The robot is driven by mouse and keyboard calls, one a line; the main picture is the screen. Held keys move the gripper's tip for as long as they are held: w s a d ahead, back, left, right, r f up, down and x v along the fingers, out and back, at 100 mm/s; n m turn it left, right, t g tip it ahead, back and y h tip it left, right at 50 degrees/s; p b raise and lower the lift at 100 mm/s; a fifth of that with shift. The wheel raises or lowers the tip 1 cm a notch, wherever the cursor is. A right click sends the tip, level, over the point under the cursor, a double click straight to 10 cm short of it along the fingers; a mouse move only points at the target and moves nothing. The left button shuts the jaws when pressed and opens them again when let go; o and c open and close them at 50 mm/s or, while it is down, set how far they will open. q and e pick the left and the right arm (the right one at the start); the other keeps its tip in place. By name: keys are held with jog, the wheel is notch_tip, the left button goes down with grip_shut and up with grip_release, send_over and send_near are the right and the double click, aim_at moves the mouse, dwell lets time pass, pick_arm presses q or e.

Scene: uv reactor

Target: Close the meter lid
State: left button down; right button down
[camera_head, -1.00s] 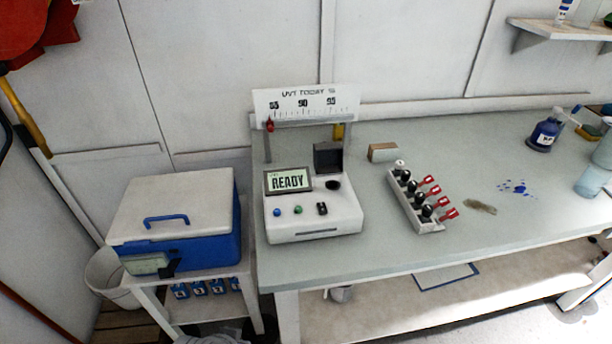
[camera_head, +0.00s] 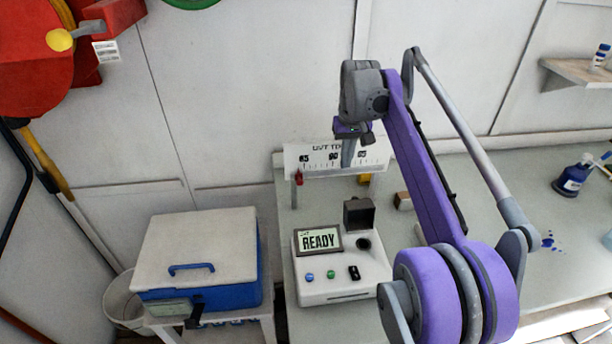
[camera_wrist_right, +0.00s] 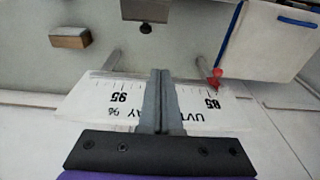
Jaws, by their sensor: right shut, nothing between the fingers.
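The meter (camera_head: 340,275) is a white box on the bench with a screen reading READY and several small controls. Its dark lid (camera_head: 359,213) stands raised at the back right, behind a round black opening (camera_head: 363,243). My right gripper (camera_head: 347,162) points down near the scale board, behind and above the lid, apart from it. In the right wrist view the shut fingers (camera_wrist_right: 160,74) overlap the scale board and hold nothing. A dark part, seemingly the lid (camera_wrist_right: 145,9), shows at the top edge there. My left gripper is not in view.
The scale board (camera_head: 310,160) stands behind the meter, with a red pointer (camera_head: 299,177). A blue and white cooler (camera_head: 200,255) is left of the bench. A small block (camera_head: 403,201) lies right of the lid. My right arm hides much of the bench.

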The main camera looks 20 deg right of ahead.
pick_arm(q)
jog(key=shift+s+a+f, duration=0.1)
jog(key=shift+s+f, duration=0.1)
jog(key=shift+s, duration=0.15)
pick_arm(e)
send_over(357, 212)
jog(key=w+a, duration=0.2)
jog(key=w, duration=0.1)
notch_tip(357, 212, down, 9)
jog(key=shift+r, duration=0.1)
